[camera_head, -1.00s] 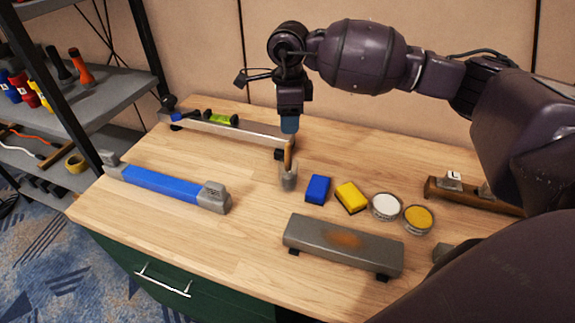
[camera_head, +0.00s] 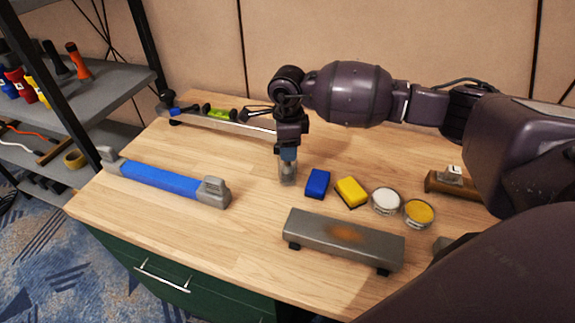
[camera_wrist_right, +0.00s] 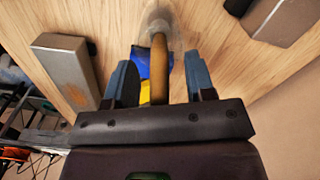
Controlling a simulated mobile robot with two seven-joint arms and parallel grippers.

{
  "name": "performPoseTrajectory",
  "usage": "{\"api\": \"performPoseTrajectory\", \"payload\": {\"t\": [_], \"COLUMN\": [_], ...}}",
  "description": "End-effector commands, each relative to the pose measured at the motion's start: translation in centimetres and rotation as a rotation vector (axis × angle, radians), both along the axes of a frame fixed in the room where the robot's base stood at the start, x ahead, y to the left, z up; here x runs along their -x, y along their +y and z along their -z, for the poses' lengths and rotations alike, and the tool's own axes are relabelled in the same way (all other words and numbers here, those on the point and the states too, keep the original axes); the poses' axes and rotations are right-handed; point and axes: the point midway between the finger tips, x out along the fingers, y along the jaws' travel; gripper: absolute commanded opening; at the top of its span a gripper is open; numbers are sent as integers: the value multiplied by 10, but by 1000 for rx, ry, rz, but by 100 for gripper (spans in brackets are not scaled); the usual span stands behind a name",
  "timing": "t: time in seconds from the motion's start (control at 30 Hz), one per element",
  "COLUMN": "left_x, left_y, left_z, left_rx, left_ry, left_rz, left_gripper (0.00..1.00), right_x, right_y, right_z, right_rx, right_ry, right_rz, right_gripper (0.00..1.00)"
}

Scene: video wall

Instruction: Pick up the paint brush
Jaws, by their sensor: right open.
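The paint brush (camera_wrist_right: 158,70) has a wooden handle and stands in a small clear or grey cup (camera_head: 289,175) on the wooden table. My right gripper (camera_head: 287,154) points down right over the cup and hides the brush in the head view. In the right wrist view my right gripper (camera_wrist_right: 158,60) is open, with one blue-grey finger on each side of the handle and visible gaps between. The brush's lower end is in the cup (camera_wrist_right: 159,20). My left gripper is in neither view.
A blue block (camera_head: 317,183), a yellow block (camera_head: 351,191) and two round tins, white (camera_head: 386,200) and yellow (camera_head: 419,212), stand right of the cup. A grey bar with a rusty patch (camera_head: 310,232) lies in front. A blue bar (camera_head: 160,180) lies left.

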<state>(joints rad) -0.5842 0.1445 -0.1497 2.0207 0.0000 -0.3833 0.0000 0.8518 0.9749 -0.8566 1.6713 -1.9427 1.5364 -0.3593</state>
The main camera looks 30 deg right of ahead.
Motion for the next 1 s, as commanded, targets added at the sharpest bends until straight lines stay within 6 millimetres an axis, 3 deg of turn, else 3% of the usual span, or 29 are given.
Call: {"api": "performPoseTrajectory", "payload": {"t": [0.17, 0.5, 0.83, 1.0], "left_x": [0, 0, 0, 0], "left_y": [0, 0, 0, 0], "left_z": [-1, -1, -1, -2], "left_rx": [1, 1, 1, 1], "left_ry": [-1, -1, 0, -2], "left_rz": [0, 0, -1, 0], "left_gripper": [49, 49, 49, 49], "right_x": [0, 0, 0, 0], "right_y": [0, 0, 0, 0], "right_z": [-1, -1, -2, -17], "right_rx": [0, 0, 0, 0], "right_ry": [-1, 0, -1, -2], "right_rz": [0, 0, 0, -1], "right_gripper": [48, 0, 0, 0]}}
